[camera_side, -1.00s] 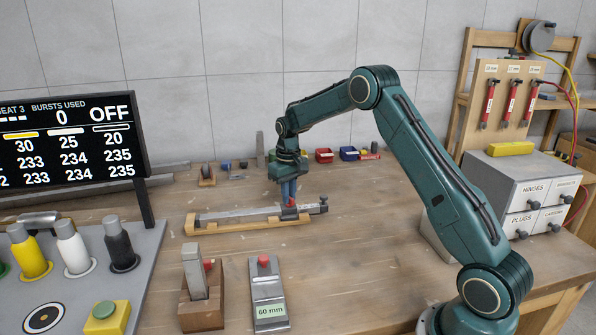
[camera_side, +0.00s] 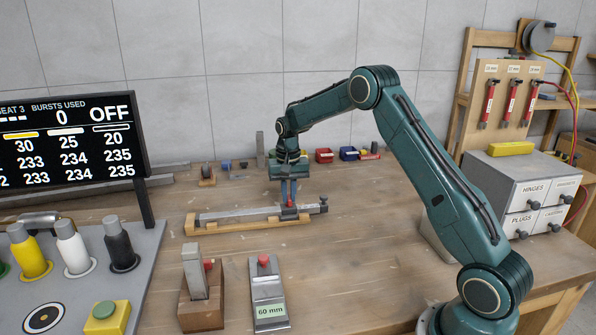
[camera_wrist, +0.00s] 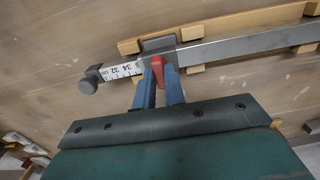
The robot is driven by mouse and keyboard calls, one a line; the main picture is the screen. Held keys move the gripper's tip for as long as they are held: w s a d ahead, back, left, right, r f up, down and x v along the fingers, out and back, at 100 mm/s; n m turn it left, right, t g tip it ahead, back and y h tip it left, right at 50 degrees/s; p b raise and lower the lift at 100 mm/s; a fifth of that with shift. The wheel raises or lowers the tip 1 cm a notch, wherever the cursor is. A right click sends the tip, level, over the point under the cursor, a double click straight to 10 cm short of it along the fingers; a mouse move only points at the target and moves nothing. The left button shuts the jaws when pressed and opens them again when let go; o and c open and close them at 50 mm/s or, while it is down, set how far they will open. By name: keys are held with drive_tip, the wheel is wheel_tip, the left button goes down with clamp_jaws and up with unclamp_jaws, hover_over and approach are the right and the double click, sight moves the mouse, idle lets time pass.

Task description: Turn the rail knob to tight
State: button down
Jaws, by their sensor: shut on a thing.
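The rail (camera_side: 235,215) is a grey metal bar with a scale, lying on a wooden base on the bench. A red knob (camera_wrist: 170,76) stands on the dark slider (camera_wrist: 158,44) near the rail's right end in the side view. My gripper (camera_wrist: 163,72) points down over it, its blue fingers on either side of the red knob and shut on it. In the side view my gripper (camera_side: 289,203) hides part of the knob. Scale numbers such as 32 and 34 show beside the slider in the wrist view. I see no marking that tells tight from loose.
A metal block labelled 60 mm (camera_side: 269,295) with a red knob and a wooden block with a metal piece (camera_side: 200,290) stand in front. A screen (camera_side: 70,150) and coloured bottles are at left. Small red and blue bins (camera_side: 348,153) stand behind.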

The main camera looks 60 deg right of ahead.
sight(289, 197)
drive_tip(key=c, duration=1.5)
unclamp_jaws()
drive_tip(key=shift+o, duration=0.2)
drive_tip(key=shift+r, duration=0.1)
wheel_tip(289, 197, up, 14)
